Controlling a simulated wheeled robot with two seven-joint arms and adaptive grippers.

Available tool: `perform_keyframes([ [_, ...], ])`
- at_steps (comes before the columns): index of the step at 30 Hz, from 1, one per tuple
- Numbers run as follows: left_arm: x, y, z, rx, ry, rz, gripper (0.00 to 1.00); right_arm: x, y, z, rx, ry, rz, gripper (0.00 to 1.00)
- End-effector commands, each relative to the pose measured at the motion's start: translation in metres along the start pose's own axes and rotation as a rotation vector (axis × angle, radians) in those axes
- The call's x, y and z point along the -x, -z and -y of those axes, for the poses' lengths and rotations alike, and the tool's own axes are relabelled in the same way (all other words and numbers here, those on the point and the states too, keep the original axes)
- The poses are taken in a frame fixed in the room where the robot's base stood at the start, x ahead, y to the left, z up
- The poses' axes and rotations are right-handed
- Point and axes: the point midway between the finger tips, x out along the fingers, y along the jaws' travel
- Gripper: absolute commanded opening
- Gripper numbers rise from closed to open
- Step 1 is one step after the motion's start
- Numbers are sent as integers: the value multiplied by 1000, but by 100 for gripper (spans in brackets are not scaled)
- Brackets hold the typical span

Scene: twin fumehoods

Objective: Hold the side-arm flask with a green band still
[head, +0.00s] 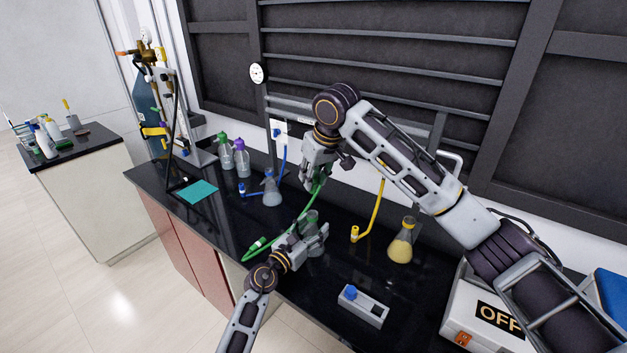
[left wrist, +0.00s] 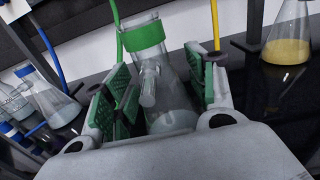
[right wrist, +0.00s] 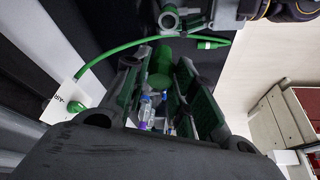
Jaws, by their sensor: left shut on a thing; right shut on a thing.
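The side-arm flask with a green band (left wrist: 168,85) stands upright between the green pads of my left gripper (left wrist: 160,105), which is shut on its body. In the left wrist view its green band (left wrist: 143,36) and side arm are clear of the pads. In the head view the flask (head: 311,218) is partly hidden by my left gripper (head: 312,236). My right gripper (head: 318,184) is above and behind it. In the right wrist view a dark green piece (right wrist: 160,62) shows between its fingers (right wrist: 160,95). What that piece belongs to is unclear.
A green hose (head: 285,230) runs down to the counter left of the flask. A grey box with a blue knob (head: 363,305) lies in front.

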Motion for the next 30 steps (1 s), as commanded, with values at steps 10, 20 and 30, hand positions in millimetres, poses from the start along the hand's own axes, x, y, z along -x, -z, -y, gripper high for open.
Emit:
perform_keyframes([
  [10,0,3,0,1,1,-4,22,8,3,0,1,0,1,4],
  [20,0,2,0,0,1,-3,81,8,3,0,1,0,0,4],
  [30,0,1,0,0,0,-1,82,8,3,0,1,0,0,4],
])
